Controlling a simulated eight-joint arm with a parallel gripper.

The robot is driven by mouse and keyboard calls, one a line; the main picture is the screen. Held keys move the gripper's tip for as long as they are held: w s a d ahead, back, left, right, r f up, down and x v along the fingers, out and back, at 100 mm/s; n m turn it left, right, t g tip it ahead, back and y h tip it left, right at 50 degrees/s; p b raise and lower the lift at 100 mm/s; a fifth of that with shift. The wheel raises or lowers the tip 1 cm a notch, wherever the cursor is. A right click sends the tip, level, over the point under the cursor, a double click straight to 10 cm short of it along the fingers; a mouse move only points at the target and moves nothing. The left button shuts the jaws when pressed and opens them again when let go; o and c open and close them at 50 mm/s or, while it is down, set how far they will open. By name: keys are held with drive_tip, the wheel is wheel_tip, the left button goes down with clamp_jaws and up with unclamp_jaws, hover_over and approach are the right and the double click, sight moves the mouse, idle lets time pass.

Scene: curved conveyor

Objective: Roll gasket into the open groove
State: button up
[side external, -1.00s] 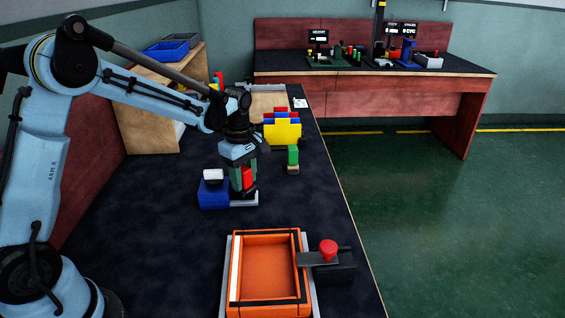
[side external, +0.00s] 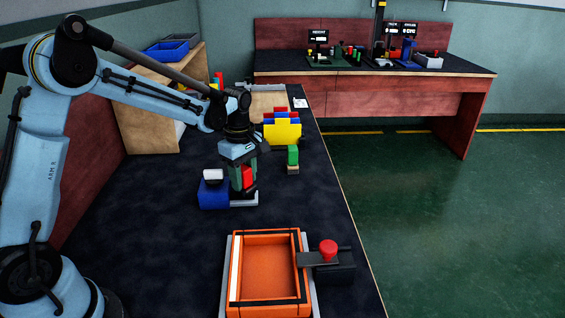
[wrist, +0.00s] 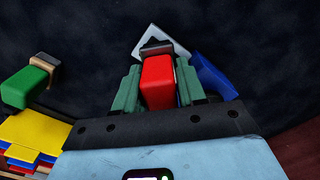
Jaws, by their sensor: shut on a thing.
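My gripper (side external: 243,186) is shut on a red-handled tool (wrist: 158,82), its green fingers on either side of the red part. The tool's dark lower end is over a light grey plate (wrist: 184,86), beside a blue block (side external: 213,194); I cannot tell whether it touches the plate. An orange tray-like housing (side external: 302,270) lies in front, well away from my gripper. Its rim carries dark lines and a white strip (side external: 235,268) along the left side. I cannot clearly tell gasket from groove at this size.
A dark clamp-like fixture with a red knob (side external: 328,248) stands at the housing's right side. A green block on a tan base (side external: 293,157) and a yellow, red and blue stack (side external: 282,132) stand beyond my gripper. The dark table is clear to the left of the housing.

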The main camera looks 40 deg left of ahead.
drive_tip(key=shift+r, duration=3.4)
